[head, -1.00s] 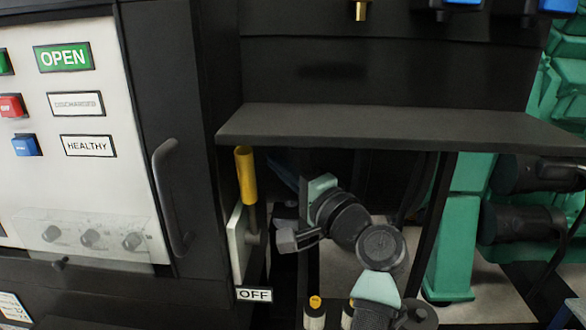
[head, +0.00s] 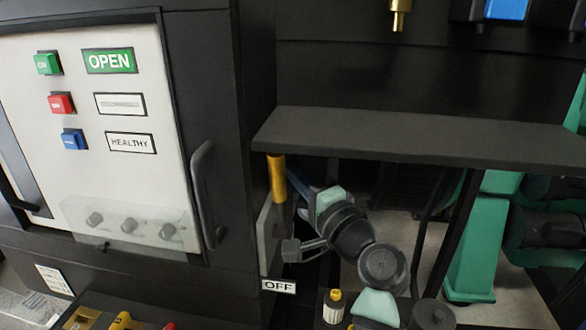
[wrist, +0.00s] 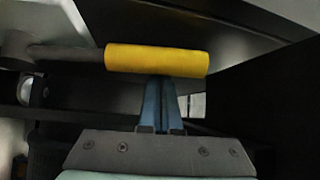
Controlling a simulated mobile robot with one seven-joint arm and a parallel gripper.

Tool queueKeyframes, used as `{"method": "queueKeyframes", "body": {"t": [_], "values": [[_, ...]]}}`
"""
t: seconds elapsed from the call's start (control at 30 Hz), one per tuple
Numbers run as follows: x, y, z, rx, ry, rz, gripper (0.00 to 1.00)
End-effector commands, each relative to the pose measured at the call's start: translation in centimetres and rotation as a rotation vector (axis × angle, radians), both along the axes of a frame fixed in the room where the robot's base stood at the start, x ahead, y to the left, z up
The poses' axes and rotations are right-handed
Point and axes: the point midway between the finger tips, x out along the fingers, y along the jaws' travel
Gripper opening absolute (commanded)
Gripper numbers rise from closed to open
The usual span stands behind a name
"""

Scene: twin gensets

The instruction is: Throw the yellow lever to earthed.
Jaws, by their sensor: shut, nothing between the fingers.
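The yellow lever (head: 277,178) points upright beside the dark cabinet, under the front of the black shelf. Its lower part runs down at a pale plate above a sign reading OFF (head: 278,286). In the wrist view the yellow grip (wrist: 156,60) lies across the picture on a dark rod, just ahead of my fingertips. My gripper (wrist: 161,82) is shut and empty, its two blue fingers together at the grip's edge. Whether they touch it I cannot tell. In the head view my gripper (head: 299,182) is close to the right of the lever, partly hidden by my wrist.
A black shelf (head: 420,140) overhangs the lever and my arm. The cabinet on the left has a curved handle (head: 204,195) and a panel reading OPEN (head: 110,61) and HEALTHY. A yellow-capped bottle (head: 334,306) stands below. Green machinery (head: 483,240) is at right.

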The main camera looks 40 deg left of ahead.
Motion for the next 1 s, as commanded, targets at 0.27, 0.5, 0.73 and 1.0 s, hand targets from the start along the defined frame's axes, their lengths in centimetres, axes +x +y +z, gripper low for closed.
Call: {"method": "queueKeyframes", "body": {"t": [0.27,0.5,0.73,1.0], "values": [[-0.3,-0.2,-0.4,0.012,-0.02,0.0,0.0],[-1.4,-0.8,-1.2,0.054,-0.089,0.002,0.0],[-3.1,-1.7,-2.1,0.116,-0.193,0.004,0.0],[-4.9,-2.7,-3.0,0.194,-0.318,0.006,0.0]]}}
